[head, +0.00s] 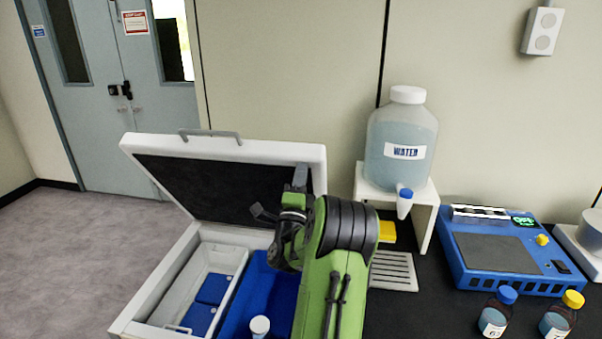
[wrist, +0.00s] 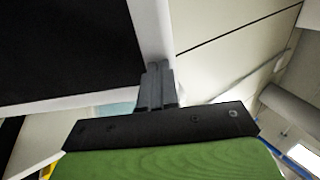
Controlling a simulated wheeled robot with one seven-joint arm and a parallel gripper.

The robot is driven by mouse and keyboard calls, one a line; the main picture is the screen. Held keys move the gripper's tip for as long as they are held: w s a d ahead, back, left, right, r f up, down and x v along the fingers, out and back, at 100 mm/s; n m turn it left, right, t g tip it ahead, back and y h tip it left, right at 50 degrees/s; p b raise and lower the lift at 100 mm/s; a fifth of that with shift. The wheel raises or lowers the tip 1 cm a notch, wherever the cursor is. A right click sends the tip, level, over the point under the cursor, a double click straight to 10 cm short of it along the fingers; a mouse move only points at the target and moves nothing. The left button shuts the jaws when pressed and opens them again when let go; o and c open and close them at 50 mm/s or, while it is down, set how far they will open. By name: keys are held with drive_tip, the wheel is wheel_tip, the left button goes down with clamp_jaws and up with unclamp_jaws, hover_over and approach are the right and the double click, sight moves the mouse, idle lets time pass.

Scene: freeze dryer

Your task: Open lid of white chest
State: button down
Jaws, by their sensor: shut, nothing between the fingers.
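The white chest (head: 125,318) stands at the lower left in the head view. Its lid (head: 315,160) is raised and tilted back, with a dark inner panel and a grey handle (head: 210,134) on its upper edge. In the wrist view the lid (wrist: 150,30) shows as a white rim beside a black panel. My gripper (wrist: 157,85) is shut and empty, its fingertips at the white rim near the lid's corner; whether they touch is unclear. In the head view my gripper is at the lid's right side, partly hidden by my green arm.
Inside the chest are a white bin (head: 220,262) with blue items and a blue compartment with a white-capped bottle (head: 260,326). To the right stand a water jug (head: 402,135) on a white stand (head: 431,205), a blue device (head: 500,250) and two bottles (head: 497,312) (head: 561,315).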

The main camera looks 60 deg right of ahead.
drive_tip(key=w+d+r+p, duration=0.1)
drive_tip(key=d+r+p, duration=0.1)
drive_tip(key=p, duration=0.5)
drive_tip(key=w+d+r+y+p, duration=0.1)
drive_tip(key=d+r+p, duration=0.1)
drive_tip(key=d+p, duration=0.3)
drive_tip(key=w+d+r+y+p, duration=0.1)
drive_tip(key=d+p, duration=0.3)
drive_tip(key=p, duration=0.5)
drive_tip(key=shift+w+r+g, duration=0.2)
drive_tip(key=shift+r+g, duration=0.2)
drive_tip(key=shift+r, duration=0.4)
drive_tip(key=shift+d+f+y+p, duration=0.1)
drive_tip(key=shift+d+y+p, duration=0.3)
drive_tip(key=shift+d+p, duration=0.45)
drive_tip(key=shift+a+f, duration=0.15)
drive_tip(key=shift+a, duration=0.05)
